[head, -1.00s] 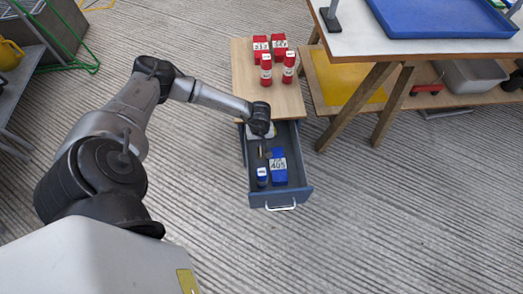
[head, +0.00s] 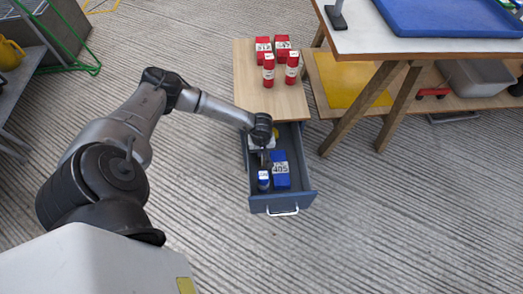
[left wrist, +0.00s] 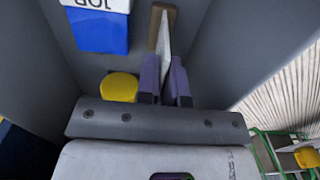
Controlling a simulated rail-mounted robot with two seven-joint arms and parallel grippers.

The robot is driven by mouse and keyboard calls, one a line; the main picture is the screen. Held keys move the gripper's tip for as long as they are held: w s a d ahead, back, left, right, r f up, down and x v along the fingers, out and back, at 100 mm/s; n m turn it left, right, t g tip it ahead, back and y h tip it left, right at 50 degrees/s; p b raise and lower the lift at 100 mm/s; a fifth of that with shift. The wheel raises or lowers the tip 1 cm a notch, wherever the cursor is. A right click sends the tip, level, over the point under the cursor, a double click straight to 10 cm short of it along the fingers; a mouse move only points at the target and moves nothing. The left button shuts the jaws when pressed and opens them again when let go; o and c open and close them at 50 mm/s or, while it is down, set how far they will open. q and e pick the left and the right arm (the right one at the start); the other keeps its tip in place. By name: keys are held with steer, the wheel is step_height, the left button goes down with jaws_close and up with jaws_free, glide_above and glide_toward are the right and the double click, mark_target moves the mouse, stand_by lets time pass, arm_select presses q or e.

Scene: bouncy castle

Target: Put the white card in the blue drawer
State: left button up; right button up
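The blue drawer (head: 307,178) is pulled out under a wooden top in the head view. My left gripper (head: 264,158) reaches down into it from the rear left. In the left wrist view the purple-padded fingers of my left gripper (left wrist: 166,78) are close together on a thin, upright white card (left wrist: 166,38) with a brownish edge. Grey drawer walls surround it. I cannot tell whether the card touches the drawer floor. In the head view the arm and gripper mostly hide it. My right gripper is not in view.
A blue box (head: 280,170) with a white label and a small blue bottle (head: 263,181) are inside the drawer. A yellow round thing (left wrist: 120,87) lies beside the fingers. Red boxes and two red bottles (head: 268,70) stand on the wooden top (head: 288,103). A trestle table (head: 420,45) is at right.

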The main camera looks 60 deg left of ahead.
arm_select(q)
steer(key=o, duration=0.4)
steer(key=shift+d, duration=0.1)
steer(key=shift+c, duration=0.2)
